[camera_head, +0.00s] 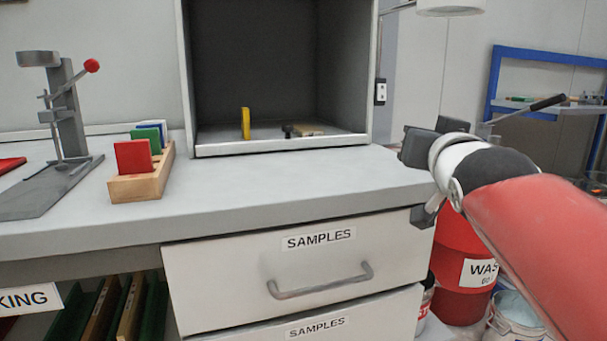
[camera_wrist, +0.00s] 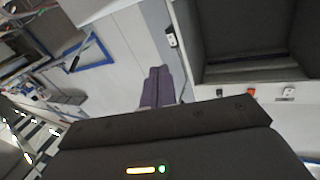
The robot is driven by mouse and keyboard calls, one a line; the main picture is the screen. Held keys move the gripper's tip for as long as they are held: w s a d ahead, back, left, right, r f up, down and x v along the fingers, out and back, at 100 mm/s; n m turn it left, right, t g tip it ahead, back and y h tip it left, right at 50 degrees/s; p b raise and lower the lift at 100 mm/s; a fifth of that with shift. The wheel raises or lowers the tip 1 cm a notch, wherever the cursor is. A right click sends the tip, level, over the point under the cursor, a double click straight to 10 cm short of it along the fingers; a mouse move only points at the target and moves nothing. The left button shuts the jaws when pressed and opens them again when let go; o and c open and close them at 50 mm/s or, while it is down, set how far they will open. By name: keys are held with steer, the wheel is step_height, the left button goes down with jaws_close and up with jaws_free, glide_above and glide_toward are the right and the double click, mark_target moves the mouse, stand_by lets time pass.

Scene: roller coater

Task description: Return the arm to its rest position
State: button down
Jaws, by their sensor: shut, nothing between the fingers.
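My gripper (camera_wrist: 159,72) shows in the wrist view with its two fingers together, shut and empty. In the head view my red and white arm (camera_head: 530,235) reaches in from the right. Its dark end parts (camera_head: 421,147) are at the right end of the grey bench (camera_head: 300,190), by the front corner and apart from the objects on it. The fingers cannot be made out clearly in the head view.
An open grey booth (camera_head: 275,150) holds a yellow panel (camera_head: 245,123). A wooden rack (camera_head: 140,186) with coloured panels and a lever stand (camera_head: 65,110) are at left. Shut sample drawers (camera_head: 300,280) lie below. A red waste drum (camera_head: 462,250) stands under my arm.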

steer(key=s+a+f+n+g, duration=0.1)
steer(key=s+f+g, duration=0.3)
steer(key=f, duration=0.6)
steer(key=s+a+f+n+g+y+p, duration=0.1)
steer(key=s+f+g, duration=0.3)
steer(key=s+f, duration=0.5)
steer(key=s+a+f+g, duration=0.1)
steer(key=s+f+g, duration=0.3)
steer(key=s+f, duration=0.3)
step_height(320, 180, down, 5)
steer(key=shift+s+a+r+n+y+p, duration=0.1)
steer(key=shift+s+a+n+y+p, duration=0.1)
steer(key=shift+a+n+y+p, duration=0.15)
